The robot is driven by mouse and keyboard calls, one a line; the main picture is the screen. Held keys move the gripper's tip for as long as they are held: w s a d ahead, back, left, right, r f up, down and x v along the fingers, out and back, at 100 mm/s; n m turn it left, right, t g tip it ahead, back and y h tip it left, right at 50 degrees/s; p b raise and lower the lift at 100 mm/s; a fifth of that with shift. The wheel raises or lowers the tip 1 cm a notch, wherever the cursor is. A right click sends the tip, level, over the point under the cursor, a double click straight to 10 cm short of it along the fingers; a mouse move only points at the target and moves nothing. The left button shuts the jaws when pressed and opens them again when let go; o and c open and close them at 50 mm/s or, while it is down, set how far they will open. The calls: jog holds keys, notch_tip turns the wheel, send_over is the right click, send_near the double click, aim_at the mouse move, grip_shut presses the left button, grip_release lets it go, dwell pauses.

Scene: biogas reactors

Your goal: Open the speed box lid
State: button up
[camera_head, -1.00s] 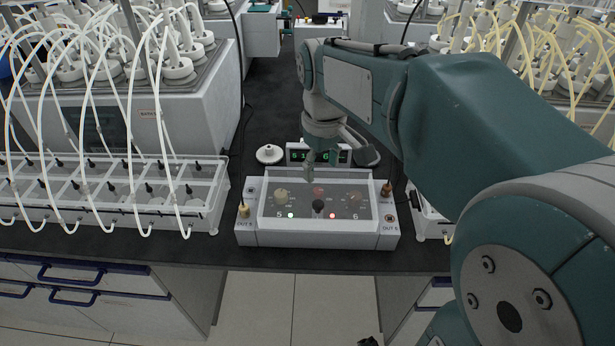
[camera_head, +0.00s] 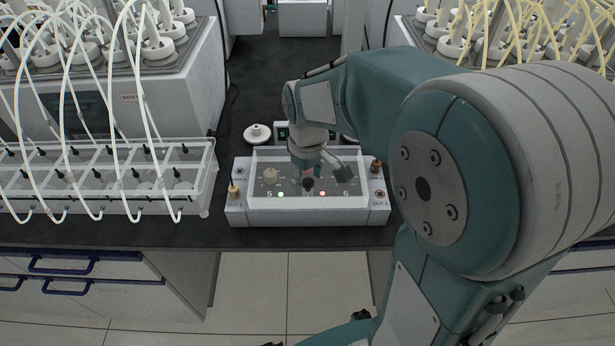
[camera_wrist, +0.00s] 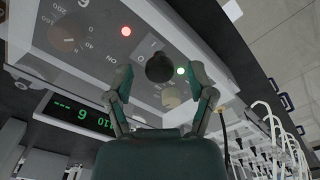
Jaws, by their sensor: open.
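The speed box (camera_head: 306,208) is a white control box on the black bench. Its clear lid (camera_head: 262,163) appears to lie over the panel with knobs, a green light and a red light; the lid's exact angle is hard to tell. My gripper (camera_head: 325,178) is over the box's panel, near the dark middle knob (camera_head: 308,184). In the wrist view, the box (camera_wrist: 185,38) fills the upper part. My open gripper (camera_wrist: 161,92) has its fingers spread apart, with the dark knob (camera_wrist: 159,68) seen between them. Nothing is held. Whether the fingers touch the lid cannot be told.
A clear rack (camera_head: 110,180) with tubes stands left of the box. A white round piece (camera_head: 257,134) lies behind it. A digital display (camera_wrist: 84,115) stands close behind the box. Drawers (camera_head: 90,285) are below the bench edge.

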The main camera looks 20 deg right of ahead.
grip_shut()
dwell(0.3)
